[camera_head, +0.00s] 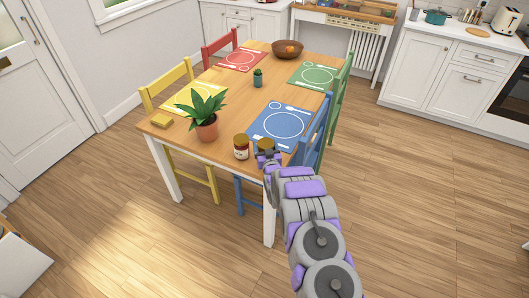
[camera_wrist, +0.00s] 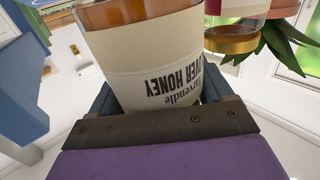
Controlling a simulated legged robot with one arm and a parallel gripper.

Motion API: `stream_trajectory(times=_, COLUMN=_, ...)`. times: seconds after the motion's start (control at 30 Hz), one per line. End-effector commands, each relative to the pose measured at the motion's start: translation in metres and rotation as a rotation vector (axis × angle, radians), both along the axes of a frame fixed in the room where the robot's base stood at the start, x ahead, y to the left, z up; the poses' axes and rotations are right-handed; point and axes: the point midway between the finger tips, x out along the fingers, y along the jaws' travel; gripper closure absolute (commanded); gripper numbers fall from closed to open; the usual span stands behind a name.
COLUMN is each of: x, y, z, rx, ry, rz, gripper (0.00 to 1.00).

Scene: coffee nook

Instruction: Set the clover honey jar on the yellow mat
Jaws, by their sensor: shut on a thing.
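My gripper (camera_head: 267,159) is shut on the clover honey jar (camera_head: 266,145) at the table's near edge. In the wrist view the jar (camera_wrist: 145,60) fills the space between the fingers, its cream label upside down and reading "...ver honey". In the head view mostly its gold lid shows; my gripper hides the lower part. I cannot tell whether it touches the table. The yellow mat (camera_head: 182,98) lies on the table's left side, partly hidden by a potted plant.
A second gold-lidded jar (camera_head: 241,148) stands just left of my gripper. The potted plant (camera_head: 206,130) stands between it and the yellow mat. A blue mat (camera_head: 283,124), a small cactus (camera_head: 258,77) and a yellow block (camera_head: 162,122) are also on the wooden table.

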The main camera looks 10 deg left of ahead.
Motion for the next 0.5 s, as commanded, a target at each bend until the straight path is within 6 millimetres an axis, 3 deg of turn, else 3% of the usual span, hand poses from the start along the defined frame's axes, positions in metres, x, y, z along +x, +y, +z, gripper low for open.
stream_trajectory(times=0.03, x=-0.002, y=0.001, z=-0.017, rx=-0.003, ry=0.005, rz=0.003, gripper=0.7)
stream_trajectory(times=0.1, x=-0.002, y=0.001, z=-0.025, rx=-0.003, ry=0.005, rz=0.003, gripper=0.7)
stream_trajectory(times=0.5, x=-0.002, y=0.002, z=-0.029, rx=-0.001, ry=0.003, rz=0.003, gripper=0.7)
